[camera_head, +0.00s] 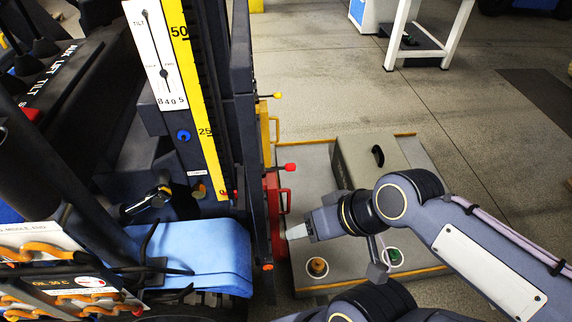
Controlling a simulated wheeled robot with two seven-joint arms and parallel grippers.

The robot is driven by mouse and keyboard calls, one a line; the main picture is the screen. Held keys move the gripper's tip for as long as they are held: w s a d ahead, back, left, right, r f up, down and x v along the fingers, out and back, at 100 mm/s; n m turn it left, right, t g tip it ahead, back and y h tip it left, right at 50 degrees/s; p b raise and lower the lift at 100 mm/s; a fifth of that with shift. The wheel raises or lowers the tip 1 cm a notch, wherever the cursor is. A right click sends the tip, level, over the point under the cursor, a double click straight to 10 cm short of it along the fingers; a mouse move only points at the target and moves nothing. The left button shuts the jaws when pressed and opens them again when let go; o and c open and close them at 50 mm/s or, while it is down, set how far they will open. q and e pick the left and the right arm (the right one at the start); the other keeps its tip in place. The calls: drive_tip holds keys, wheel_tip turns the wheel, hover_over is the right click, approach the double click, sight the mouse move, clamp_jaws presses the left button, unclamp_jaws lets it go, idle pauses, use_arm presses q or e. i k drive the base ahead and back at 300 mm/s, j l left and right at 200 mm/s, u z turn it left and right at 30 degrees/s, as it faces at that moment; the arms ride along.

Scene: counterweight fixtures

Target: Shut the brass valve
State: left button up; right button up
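A small brass-orange knob (318,267), which looks like the brass valve, sits in a white ring on a low grey platform (306,160). Its handle position is too small to read. My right gripper (296,232) comes in from the right. Its pale tip is just above and left of the knob in the picture, apart from it, beside a red handled part (274,212). I see only one pale wedge at its end, so I cannot tell whether it is open or shut. I cannot make out my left gripper.
A green knob (393,257) in a second white ring is right of the brass one, close under my arm. A grey box (365,160) with a dark slot stands behind.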

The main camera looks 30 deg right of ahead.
sight(198, 191)
drive_tip(key=z, duration=0.15)
drive_tip(key=l+u, duration=0.1)
drive_tip(key=l, duration=0.45)
drive_tip(key=k+l+u, duration=0.1)
drive_tip(key=l, duration=0.45)
drive_tip(key=k+l+u, duration=0.1)
drive_tip(key=l, duration=0.45)
drive_tip(key=k+l+u, duration=0.1)
drive_tip(key=l, duration=0.4)
drive_tip(key=l+u, duration=0.2)
drive_tip(key=u, duration=0.15)
drive_tip(key=l+u, duration=0.15)
drive_tip(key=u, duration=0.15)
drive_tip(key=k+l+u, duration=0.1)
drive_tip(key=u, duration=0.25)
drive_tip(key=i+j+z, duration=0.25)
drive_tip(key=i+j, duration=0.15)
drive_tip(key=i+j+z, duration=0.25)
drive_tip(key=j, duration=0.2)
drive_tip(key=i, duration=0.05)
